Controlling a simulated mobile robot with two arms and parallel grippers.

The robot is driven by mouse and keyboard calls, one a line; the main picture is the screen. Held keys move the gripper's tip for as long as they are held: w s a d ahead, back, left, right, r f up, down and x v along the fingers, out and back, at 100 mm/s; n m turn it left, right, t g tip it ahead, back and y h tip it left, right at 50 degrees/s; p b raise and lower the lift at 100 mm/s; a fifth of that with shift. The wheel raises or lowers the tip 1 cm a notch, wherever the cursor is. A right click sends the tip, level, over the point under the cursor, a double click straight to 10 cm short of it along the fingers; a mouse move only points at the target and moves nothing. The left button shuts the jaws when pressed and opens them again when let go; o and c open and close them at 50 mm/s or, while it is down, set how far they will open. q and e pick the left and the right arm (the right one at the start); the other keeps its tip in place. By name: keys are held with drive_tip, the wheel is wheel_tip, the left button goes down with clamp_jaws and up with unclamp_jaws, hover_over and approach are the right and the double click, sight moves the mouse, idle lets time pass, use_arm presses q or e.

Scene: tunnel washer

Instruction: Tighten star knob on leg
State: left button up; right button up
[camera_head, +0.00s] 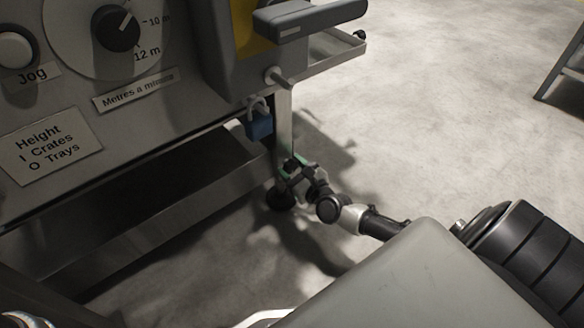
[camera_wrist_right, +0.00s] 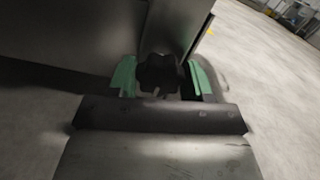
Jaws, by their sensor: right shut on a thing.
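The black star knob (camera_wrist_right: 160,74) is on the machine's leg and sits between the green-padded fingers of my right gripper (camera_wrist_right: 160,80) in the right wrist view. The gripper is shut on the knob. In the head view my right gripper (camera_head: 292,174) is low at the metal leg (camera_head: 284,130), just above its dark round foot (camera_head: 281,197). The knob itself is hidden behind the gripper there.
A blue padlock (camera_head: 259,124) hangs from the machine's corner above the gripper. The control panel with a black dial (camera_head: 117,28) and a height label (camera_head: 50,145) fills the upper left. A dark stand (camera_head: 566,62) is at the far right. Floor between is clear.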

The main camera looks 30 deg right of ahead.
drive_tip(key=o, duration=0.9)
drive_tip(key=s+p, duration=0.1)
drive_tip(key=s, duration=0.2)
drive_tip(key=s+p, duration=0.1)
drive_tip(key=s, duration=0.3)
drive_tip(key=s+p, duration=0.2)
drive_tip(key=s, duration=0.1)
drive_tip(key=shift+s+d, duration=0.4)
